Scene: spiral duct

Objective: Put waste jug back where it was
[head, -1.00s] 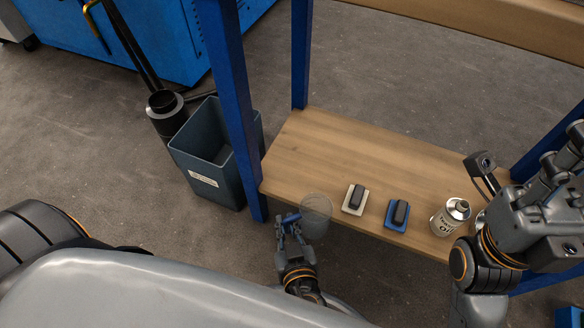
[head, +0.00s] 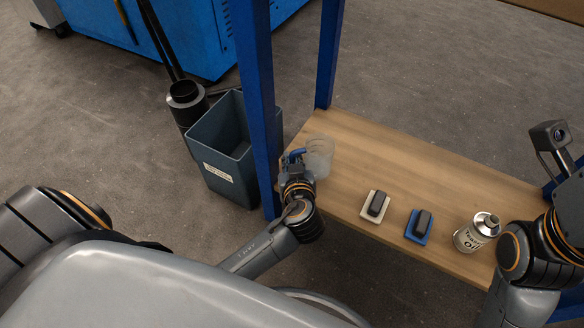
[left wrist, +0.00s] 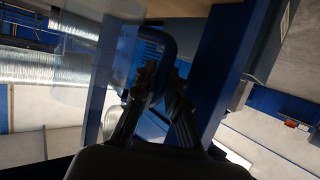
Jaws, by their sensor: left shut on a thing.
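The waste jug (head: 320,156) is a clear, see-through jug with a blue handle, over the left end of the wooden shelf in the head view. My left gripper (head: 296,158) is shut on its handle, beside the blue post. I cannot tell whether the jug's base touches the shelf. In the left wrist view the fingers (left wrist: 162,78) close on the blue handle (left wrist: 156,46), with the clear jug wall (left wrist: 112,65) to the left. My right arm shows at the right edge; its fingers are out of view.
The wooden shelf (head: 400,165) holds a white dish (head: 375,208) and a blue dish (head: 418,228), each with a dark block, and an oil can (head: 477,232). A blue post (head: 258,90) stands close by my left gripper. A grey bin (head: 222,178) is left of it. The shelf's middle is clear.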

